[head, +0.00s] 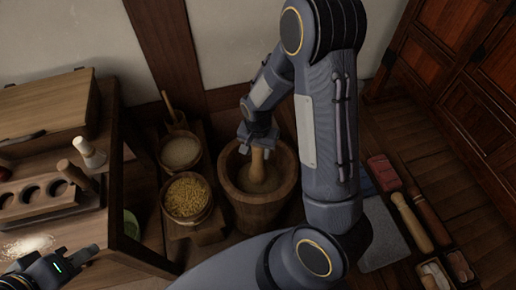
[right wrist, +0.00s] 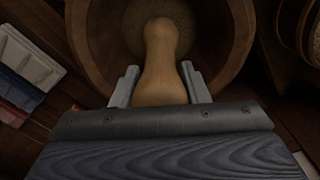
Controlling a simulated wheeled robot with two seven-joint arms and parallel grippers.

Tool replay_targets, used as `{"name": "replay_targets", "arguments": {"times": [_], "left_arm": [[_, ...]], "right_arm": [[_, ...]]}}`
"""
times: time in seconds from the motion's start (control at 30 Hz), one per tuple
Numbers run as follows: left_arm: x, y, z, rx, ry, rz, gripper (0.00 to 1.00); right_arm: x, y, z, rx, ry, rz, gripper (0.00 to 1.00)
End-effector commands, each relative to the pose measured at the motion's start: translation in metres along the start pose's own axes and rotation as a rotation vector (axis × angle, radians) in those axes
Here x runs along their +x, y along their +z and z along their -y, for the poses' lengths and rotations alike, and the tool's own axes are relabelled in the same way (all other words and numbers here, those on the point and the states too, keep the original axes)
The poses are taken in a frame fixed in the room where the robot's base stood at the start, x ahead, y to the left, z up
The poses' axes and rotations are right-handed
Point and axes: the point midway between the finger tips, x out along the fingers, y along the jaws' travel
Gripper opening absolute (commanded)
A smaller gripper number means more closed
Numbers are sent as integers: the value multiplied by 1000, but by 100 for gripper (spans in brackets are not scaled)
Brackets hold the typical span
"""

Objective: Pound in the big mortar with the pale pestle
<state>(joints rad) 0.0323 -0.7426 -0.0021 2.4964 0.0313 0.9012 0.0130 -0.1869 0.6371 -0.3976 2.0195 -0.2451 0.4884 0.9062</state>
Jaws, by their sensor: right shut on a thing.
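The big mortar (head: 233,203) is a brown wooden tub standing on the floor in the middle of the head view, with grainy stuff at its bottom. My right gripper (head: 258,137) is over the mortar, shut on the light tan pale pestle (head: 257,166). The pestle points down inside the mortar; whether its end touches the contents is hard to tell. In the right wrist view the pestle (right wrist: 163,75) sits between the two fingers, with the mortar rim (right wrist: 85,35) around its head. My left gripper (head: 80,261) is at the lower left, its opening unclear.
Two tubs stand left of the mortar, one of pale grain (head: 181,152) with a scoop, one of yellow grain (head: 188,196). A bench (head: 115,190) is further left. A light wooden roller-like tool (head: 412,222) and a reddish one (head: 428,215) lie at right.

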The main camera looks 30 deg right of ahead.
Motion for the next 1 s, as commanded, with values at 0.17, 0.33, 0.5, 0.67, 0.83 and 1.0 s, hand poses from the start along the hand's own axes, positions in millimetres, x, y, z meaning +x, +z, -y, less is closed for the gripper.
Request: {"name": "replay_targets", "arguments": {"times": [0.17,0.33,0.5,0.67,0.83,1.0], "left_arm": [[3,2,2,0,0,0,33],[2,1,1,0,0,0,33],[-14,-7,-7,0,0,0,33],[-42,-21,-19,0,0,0,33],[-56,-28,-25,0,0,-1,33],[-52,-26,-24,0,0,0,33]], "right_arm": [[5,0,0,0,-1,-1,9],[4,0,1,0,-2,-1,9],[-20,0,1,-1,-3,-2,9],[-58,0,1,-1,-3,-2,9],[-78,0,0,0,-1,-1,9],[-75,0,0,0,-1,-1,9]]}}
